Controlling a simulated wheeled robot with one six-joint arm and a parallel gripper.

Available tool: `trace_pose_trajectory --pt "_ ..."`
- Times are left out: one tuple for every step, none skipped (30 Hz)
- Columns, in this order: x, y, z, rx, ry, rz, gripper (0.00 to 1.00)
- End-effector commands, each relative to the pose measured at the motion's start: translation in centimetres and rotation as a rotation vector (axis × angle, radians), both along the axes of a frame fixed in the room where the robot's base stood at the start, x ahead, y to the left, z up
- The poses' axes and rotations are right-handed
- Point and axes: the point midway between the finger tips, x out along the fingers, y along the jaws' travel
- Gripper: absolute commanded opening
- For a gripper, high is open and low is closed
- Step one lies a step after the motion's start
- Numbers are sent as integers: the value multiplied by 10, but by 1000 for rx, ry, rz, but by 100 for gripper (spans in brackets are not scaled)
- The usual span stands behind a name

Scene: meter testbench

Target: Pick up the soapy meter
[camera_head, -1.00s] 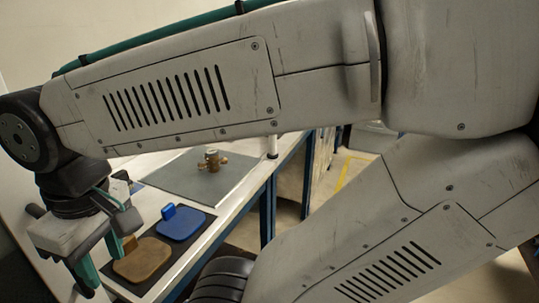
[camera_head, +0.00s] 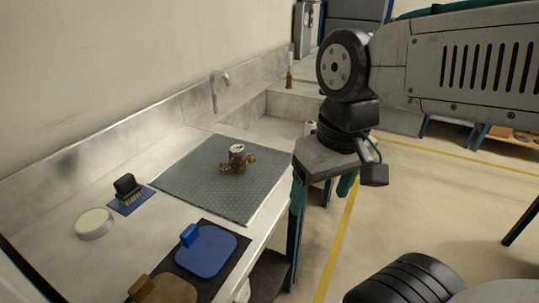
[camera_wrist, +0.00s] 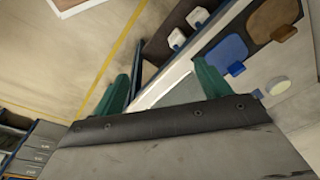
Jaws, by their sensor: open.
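A brass meter (camera_head: 237,158) with pipe stubs and a pale top stands on the grey textured mat (camera_head: 190,180) beside the sink. It looks too small to tell whether soap is on it. My gripper (camera_head: 322,192) is open and empty, with green fingers pointing down. It hangs to the right of the bench edge, apart from the meter. In the wrist view, my gripper's green fingers (camera_wrist: 163,90) are spread, with the bench edge and floor beyond them. The meter cannot be made out there.
A blue pad (camera_head: 207,252) and a brown pad (camera_head: 165,290) lie on a dark mat at the bench front. A brush (camera_head: 127,188) and a round pale dish (camera_head: 94,223) stand at left. The sink (camera_head: 270,125) with a tap (camera_head: 214,90) lies behind.

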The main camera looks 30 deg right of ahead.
Motion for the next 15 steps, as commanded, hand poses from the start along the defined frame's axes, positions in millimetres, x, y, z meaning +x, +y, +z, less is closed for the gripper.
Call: trace_pose_trajectory --pt "6 8 -4 52 23 -33 75" --pt "10 15 -6 94 38 -60 75" --pt "17 26 -10 161 62 -110 75" --pt "24 34 -12 220 82 -154 75" --pt "32 44 -14 282 104 -206 75" --pt "44 56 -17 370 136 -283 75" --pt "55 65 -19 438 160 -348 75" --pt "67 73 -20 508 185 -416 75" --pt "84 82 -21 599 217 -512 75" --pt "97 87 -22 663 241 -587 75" --pt "111 91 -24 728 265 -664 75" --pt "130 94 -26 811 294 -770 75" --pt "146 95 -28 874 318 -852 75" --pt "161 94 -30 932 340 -936 75" --pt "182 91 -35 1009 366 -1051 75"
